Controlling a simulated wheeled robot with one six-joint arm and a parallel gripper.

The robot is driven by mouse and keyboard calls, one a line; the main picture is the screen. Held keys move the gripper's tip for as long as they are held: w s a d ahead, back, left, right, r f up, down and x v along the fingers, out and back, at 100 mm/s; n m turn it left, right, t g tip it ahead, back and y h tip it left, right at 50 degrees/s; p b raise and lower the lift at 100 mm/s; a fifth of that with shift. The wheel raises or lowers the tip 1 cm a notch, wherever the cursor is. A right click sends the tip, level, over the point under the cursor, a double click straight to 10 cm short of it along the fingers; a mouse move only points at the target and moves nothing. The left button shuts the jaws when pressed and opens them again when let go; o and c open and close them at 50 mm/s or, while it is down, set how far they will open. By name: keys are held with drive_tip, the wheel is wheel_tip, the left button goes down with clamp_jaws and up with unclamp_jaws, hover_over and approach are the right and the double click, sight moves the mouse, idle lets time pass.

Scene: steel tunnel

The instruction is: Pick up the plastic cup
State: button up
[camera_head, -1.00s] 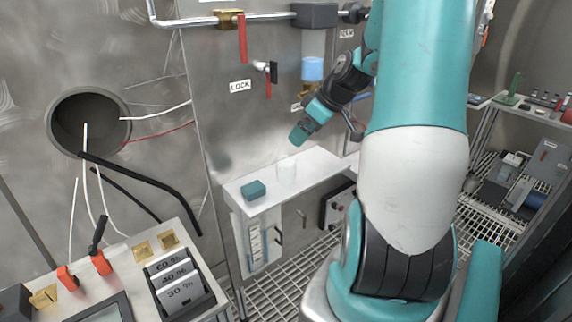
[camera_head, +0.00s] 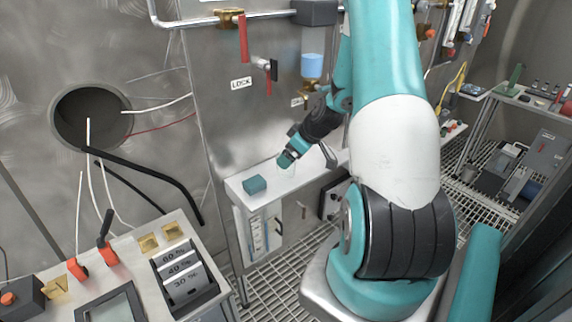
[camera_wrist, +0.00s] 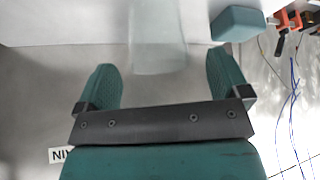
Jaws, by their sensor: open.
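The clear plastic cup (camera_wrist: 158,45) shows in the wrist view, faint and see-through, just beyond the fingertips and between their lines. My gripper (camera_wrist: 161,75) is open, with its two teal fingers spread wide apart. The cup stands on the white shelf (camera_head: 237,186). In the head view my gripper (camera_head: 286,160) is low over the shelf at the cup's place and hides much of it. The cup's lower part (camera_head: 288,170) is hard to make out. I cannot tell whether a finger touches it.
A teal block (camera_head: 254,186) lies on the shelf left of the cup; it also shows in the wrist view (camera_wrist: 238,23). The steel wall with the blue-filled container (camera_head: 312,66) stands behind. A console (camera_head: 150,262) is at the lower left.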

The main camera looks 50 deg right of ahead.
drive_tip(key=shift+p+x, duration=0.75)
drive_tip(key=shift+x, duration=1.4)
drive_tip(key=shift+d, duration=0.1)
drive_tip(key=c, duration=1)
drive_tip(key=shift+s+r+b, duration=0.1)
drive_tip(key=shift+r+b, duration=0.05)
drive_tip(key=shift+b, duration=0.15)
